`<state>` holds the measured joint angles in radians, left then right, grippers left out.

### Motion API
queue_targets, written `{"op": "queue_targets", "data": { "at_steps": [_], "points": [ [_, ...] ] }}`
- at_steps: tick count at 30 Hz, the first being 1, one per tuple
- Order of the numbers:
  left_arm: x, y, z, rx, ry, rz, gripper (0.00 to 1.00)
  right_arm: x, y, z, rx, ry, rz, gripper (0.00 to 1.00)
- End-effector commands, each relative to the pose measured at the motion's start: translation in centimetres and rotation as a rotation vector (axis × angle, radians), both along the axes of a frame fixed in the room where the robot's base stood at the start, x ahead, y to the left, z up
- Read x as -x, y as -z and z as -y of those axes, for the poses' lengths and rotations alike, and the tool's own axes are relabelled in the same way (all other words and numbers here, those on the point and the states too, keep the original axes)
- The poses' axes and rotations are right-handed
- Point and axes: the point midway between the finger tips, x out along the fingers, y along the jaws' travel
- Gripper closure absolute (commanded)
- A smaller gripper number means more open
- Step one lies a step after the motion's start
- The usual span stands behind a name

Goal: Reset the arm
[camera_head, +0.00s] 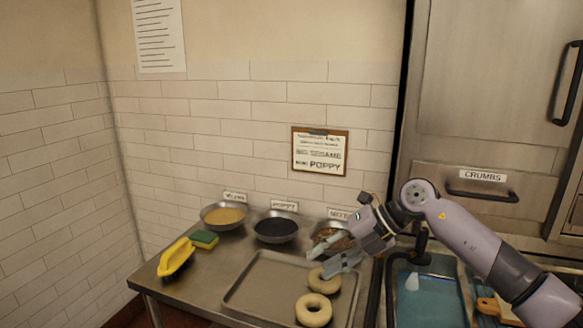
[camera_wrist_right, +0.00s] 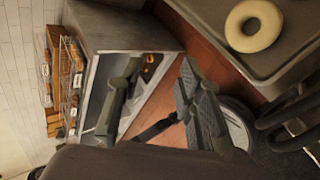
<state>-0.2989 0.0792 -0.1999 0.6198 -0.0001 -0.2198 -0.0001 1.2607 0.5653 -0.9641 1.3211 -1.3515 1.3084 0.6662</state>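My right gripper (camera_head: 319,261) hangs over the right part of the metal tray in the head view, near the bowl of mixed topping. Its two fingers are apart with nothing between them, as the right wrist view (camera_wrist_right: 158,70) also shows. Two pale ring bagels lie on the tray (camera_head: 262,278): one bagel (camera_head: 331,284) just below the gripper in the picture, the other bagel (camera_head: 314,317) nearer the front. One bagel (camera_wrist_right: 233,30) also shows at the top right of the right wrist view. My left gripper is not in view.
Bowls of yellow (camera_head: 224,216), poppy (camera_head: 276,230) and mixed topping (camera_head: 322,233) stand along the wall. A sink with blue water (camera_head: 425,300) is at right. The tray's left part is bare.

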Motion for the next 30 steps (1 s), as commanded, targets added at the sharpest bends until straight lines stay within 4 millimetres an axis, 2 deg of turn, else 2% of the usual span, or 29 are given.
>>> {"op": "queue_targets", "data": {
  "at_steps": [1, 3, 6, 9, 11, 14, 16, 20, 23, 26, 27, 29, 30],
  "points": [
    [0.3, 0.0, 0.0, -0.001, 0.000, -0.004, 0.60, 1.0, 0.5, -2.9, -0.114, -0.021, 0.004, 0.66],
    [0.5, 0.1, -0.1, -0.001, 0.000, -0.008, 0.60, 2.2, -0.1, -6.7, -0.303, -0.022, 0.019, 0.66],
    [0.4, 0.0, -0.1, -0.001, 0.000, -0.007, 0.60, 3.6, -2.1, -10.3, -0.586, 0.032, 0.022, 0.66],
    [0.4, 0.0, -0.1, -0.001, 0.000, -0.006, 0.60, 4.2, -4.2, -11.4, -0.847, 0.151, 0.002, 0.66],
    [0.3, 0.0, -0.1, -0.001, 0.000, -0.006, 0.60, 4.1, -5.2, -11.0, -0.989, 0.250, -0.019, 0.66],
    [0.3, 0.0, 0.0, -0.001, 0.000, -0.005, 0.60, 3.5, -5.7, -8.9, -1.192, 0.457, -0.073, 0.66],
    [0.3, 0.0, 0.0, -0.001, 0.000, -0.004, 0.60, 2.9, -4.9, -6.6, -1.304, 0.630, -0.125, 0.66],
    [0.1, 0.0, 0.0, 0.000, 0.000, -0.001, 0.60, 2.5, -1.0, -1.2, -1.431, 0.996, -0.243, 0.66],
    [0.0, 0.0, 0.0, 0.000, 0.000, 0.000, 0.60, 3.5, 4.1, 3.1, -1.451, 1.302, -0.356, 0.66],
    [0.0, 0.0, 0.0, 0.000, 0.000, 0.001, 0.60, 6.1, 10.1, 6.9, -1.399, 1.605, -0.486, 0.66],
    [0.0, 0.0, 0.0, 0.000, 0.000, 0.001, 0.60, 7.7, 12.5, 8.1, -1.358, 1.718, -0.537, 0.66],
    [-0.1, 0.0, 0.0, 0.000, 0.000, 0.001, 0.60, 10.3, 16.0, 9.6, -1.284, 1.875, -0.618, 0.66],
    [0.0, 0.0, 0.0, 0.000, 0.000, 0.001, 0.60, 12.3, 18.1, 10.5, -1.226, 1.971, -0.670, 0.66]
  ]
}}
